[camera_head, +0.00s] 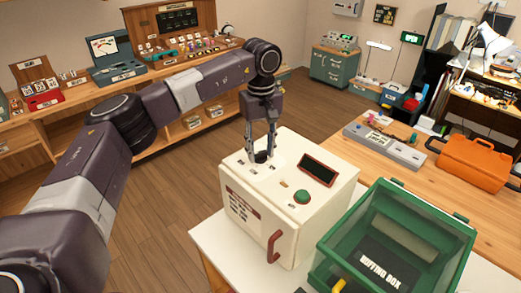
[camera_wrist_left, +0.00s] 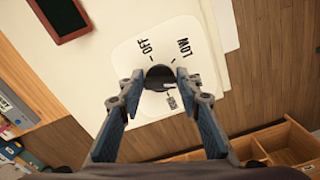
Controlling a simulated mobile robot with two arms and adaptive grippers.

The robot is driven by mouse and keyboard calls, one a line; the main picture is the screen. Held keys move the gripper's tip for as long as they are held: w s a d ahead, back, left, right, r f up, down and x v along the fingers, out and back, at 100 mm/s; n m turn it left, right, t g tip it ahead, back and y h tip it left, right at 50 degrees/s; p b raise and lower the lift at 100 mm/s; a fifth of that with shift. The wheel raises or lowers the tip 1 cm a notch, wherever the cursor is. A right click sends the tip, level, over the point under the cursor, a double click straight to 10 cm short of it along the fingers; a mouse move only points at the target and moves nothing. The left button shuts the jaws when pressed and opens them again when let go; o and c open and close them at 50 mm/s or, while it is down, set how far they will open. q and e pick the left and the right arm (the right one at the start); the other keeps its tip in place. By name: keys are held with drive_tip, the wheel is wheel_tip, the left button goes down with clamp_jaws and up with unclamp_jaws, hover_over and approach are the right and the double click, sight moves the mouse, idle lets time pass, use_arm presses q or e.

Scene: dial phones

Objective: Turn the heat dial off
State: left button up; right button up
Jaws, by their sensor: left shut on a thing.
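The heat dial (camera_wrist_left: 160,76) is a small dark round knob on a white plate with the printed words OFF and LOW and a further label partly hidden. It sits on top of a cream box-shaped machine (camera_head: 290,200), where the dial (camera_head: 261,156) also shows between my fingertips. My left gripper (camera_head: 260,152) points down from above and is shut on the dial; in the left wrist view its two blue fingers (camera_wrist_left: 160,84) flank the knob. Which mark the dial points to is hard to tell. My right gripper is not in view.
A green bin (camera_head: 455,250) stands close at the right. An orange case (camera_head: 470,163) and grey device (camera_head: 384,147) lie on the wooden table behind.

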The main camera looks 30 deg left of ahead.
sight(262, 151)
use_arm(q)
drive_tip(key=n, duration=0.7)
drive_tip(key=shift+w+d, duration=0.1)
drive_tip(key=shift+w, duration=0.1)
drive_tip(key=n, duration=0.6)
drive_tip(key=shift+w+r+n+b, duration=0.1)
drive_tip(key=shift+w+n+b, duration=0.1)
drive_tip(key=shift+n+b, duration=0.15)
drive_tip(key=n, duration=0.4)
drive_tip(key=shift+w, duration=0.1)
drive_tip(key=shift+w+a+n, duration=0.1)
drive_tip(key=shift+a+n, duration=0.05)
drive_tip(key=shift+n, duration=0.95)
drive_tip(key=shift+a+n, duration=0.1)
drive_tip(key=shift+n, duration=0.95)
drive_tip(key=o, duration=1.2)
drive_tip(key=shift+c, duration=0.2)
wheel_tip(262, 151, up, 12)
